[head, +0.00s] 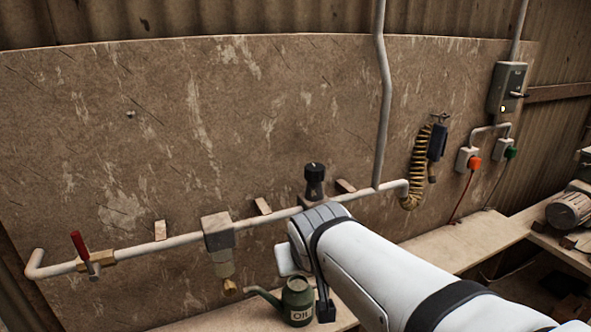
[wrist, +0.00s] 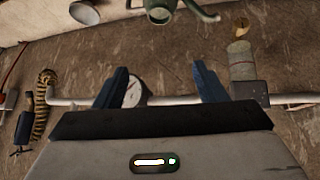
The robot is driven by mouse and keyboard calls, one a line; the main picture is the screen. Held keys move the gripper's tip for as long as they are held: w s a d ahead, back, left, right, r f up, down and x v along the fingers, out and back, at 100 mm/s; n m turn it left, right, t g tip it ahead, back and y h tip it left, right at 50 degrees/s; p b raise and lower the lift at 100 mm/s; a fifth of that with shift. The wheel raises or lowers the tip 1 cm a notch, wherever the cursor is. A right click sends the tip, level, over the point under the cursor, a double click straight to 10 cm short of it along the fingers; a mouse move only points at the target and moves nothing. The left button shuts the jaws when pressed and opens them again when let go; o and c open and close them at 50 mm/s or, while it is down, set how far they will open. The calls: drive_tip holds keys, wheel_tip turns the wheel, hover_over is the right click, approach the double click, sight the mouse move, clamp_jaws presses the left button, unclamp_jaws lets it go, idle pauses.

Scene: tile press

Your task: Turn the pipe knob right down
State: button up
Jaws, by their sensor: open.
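The pipe knob (head: 314,172) is black and stands upright on a dark body above the pale wall pipe (head: 180,241), just beyond my wrist in the head view. My gripper (head: 304,284) is open and empty, in front of the pipe and lower than the knob. In the wrist view, which is upside down, the two blue fingers (wrist: 160,86) are spread, with a round white gauge (wrist: 134,93) on the pipe seen between them, close to the left finger. The knob cannot be made out in the wrist view; the gripper body covers the lower part.
A grey filter block (head: 217,231) sits on the pipe left of my gripper. A red lever valve (head: 79,246) is farther left. A green oil can (head: 298,301) stands on the bench below my gripper. A coiled yellow hose (head: 417,168) hangs to the right. The wall above the knob is clear.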

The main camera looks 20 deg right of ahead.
drive_tip(key=w+d+r+t+h, duration=0.2)
drive_tip(key=w+d+r+t, duration=0.1)
drive_tip(key=w+d, duration=0.4)
drive_tip(key=t+y+b, duration=0.2)
drive_tip(key=t+b, duration=0.1)
drive_tip(key=t, duration=0.3)
approach(311, 167)
drive_tip(key=shift+n, duration=0.4)
drive_tip(key=w+d+f, duration=0.3)
drive_tip(key=shift+w+d+f, duration=0.15)
drive_tip(key=shift+w, duration=0.15)
drive_tip(key=shift+w+n+t+y, duration=0.15)
drive_tip(key=shift+n+t+y, duration=0.15)
drive_tip(key=shift+t+y, duration=0.3)
drive_tip(key=y, duration=0.1)
drive_tip(key=n+y, duration=0.1)
drive_tip(key=shift+r+t+y, duration=0.3)
drive_tip(key=shift+t, duration=0.1)
drive_tip(key=shift+w, duration=0.1)
drive_tip(key=w, duration=0.2)
drive_tip(key=w+p, duration=0.1)
drive_tip(key=w, duration=0.2)
drive_tip(key=w+a, duration=0.1)
drive_tip(key=w, duration=0.1)
drive_tip(key=shift+w+a+p, duration=0.1)
drive_tip(key=shift+w+p, duration=0.05)
drive_tip(key=shift+p, duration=0.15)
